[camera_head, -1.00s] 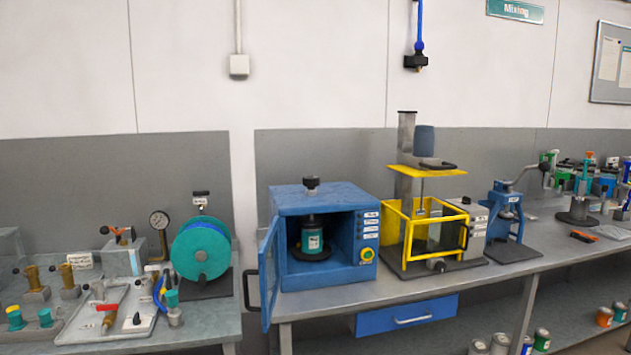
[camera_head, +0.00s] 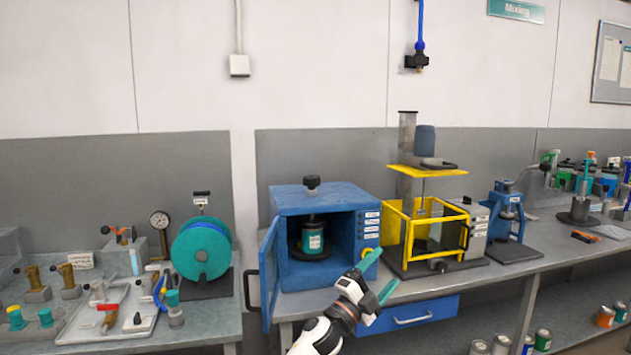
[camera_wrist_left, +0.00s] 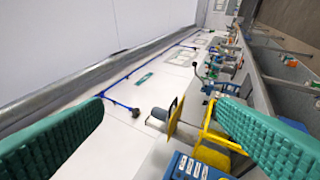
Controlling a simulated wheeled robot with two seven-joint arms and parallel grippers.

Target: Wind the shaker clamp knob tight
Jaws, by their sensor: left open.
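The shaker is a blue box (camera_head: 366,230) on the bench with its front door (camera_head: 268,275) swung open to the left. A black clamp knob (camera_head: 311,183) stands on top of the box. A can with a teal label (camera_head: 313,241) sits inside, under a dark clamp plate. My left gripper (camera_head: 379,276) is open and empty, in front of the box's lower right side and well below the knob. Its green fingers also show in the left wrist view (camera_wrist_left: 160,140), apart with nothing between them. The knob cannot be made out in the wrist view. My right gripper is not in view.
A yellow-guarded mixer (camera_head: 407,235) stands just right of the shaker, with a blue press (camera_head: 507,215) beyond it. A teal reel (camera_head: 200,250) stands on the left bench. The space above the shaker is free up to the wall.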

